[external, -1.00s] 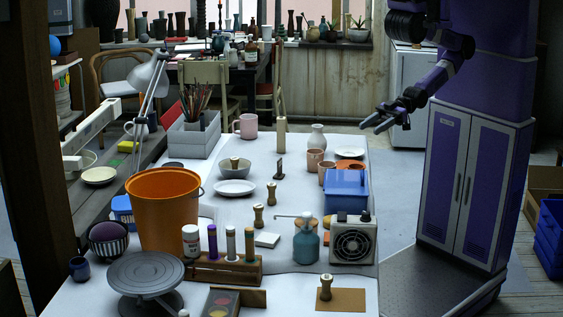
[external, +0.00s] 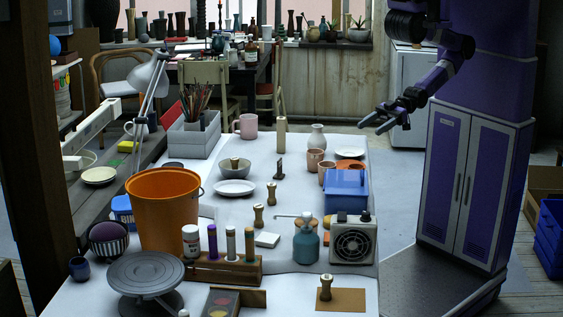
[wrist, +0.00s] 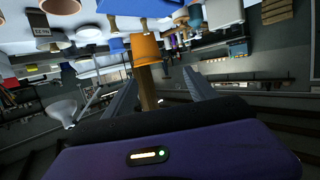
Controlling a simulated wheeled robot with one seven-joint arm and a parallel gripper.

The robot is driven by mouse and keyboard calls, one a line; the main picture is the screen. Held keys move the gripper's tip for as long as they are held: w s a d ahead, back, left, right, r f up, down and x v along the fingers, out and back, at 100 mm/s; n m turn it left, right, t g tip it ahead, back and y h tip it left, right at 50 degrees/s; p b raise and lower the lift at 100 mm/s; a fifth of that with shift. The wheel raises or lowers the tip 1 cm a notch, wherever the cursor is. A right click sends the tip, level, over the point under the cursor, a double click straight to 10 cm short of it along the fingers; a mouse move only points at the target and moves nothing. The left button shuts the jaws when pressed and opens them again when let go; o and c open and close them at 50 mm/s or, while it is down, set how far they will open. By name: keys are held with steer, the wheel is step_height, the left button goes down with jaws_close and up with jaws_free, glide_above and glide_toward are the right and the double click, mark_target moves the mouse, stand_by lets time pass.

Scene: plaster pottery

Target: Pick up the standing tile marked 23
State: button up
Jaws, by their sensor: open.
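A small dark standing tile (external: 279,169) is upright on the white table, right of the white plate. No number on it can be read in the external view. In the wrist view, a small tile-like piece with a dark marked band (wrist: 41,31) is at the upper left; I cannot read its mark surely. My gripper (external: 372,121) is open and empty, in the air off the table's right rear edge. It is well right of the tile and apart from it. In the wrist view, the two fingers of my gripper (wrist: 158,88) are spread with nothing held.
A tall beige cylinder (external: 281,134) stands behind the tile. A bowl (external: 234,166) and wooden pegs (external: 258,217) are nearby.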

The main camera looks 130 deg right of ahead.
steer(key=w+d+t+h+b, duration=0.1)
steer(key=w+d+t+h, duration=0.15)
steer(key=w+d, duration=0.45)
steer(key=n+g+h+b, duration=0.2)
steer(key=n+g+h, duration=0.75)
steer(key=n, duration=1.45)
glide_above(281, 162)
steer(key=a, duration=0.1)
step_height(281, 162, down, 12)
steer(key=shift+n+g+y, duration=0.3)
step_height(281, 162, down, 7)
steer(key=shift+s+a+r+b, duration=0.1)
steer(key=shift+a+r+b, duration=0.1)
steer(key=shift+b, duration=0.3)
steer(key=x, duration=0.5)
steer(key=shift+f, duration=0.1)
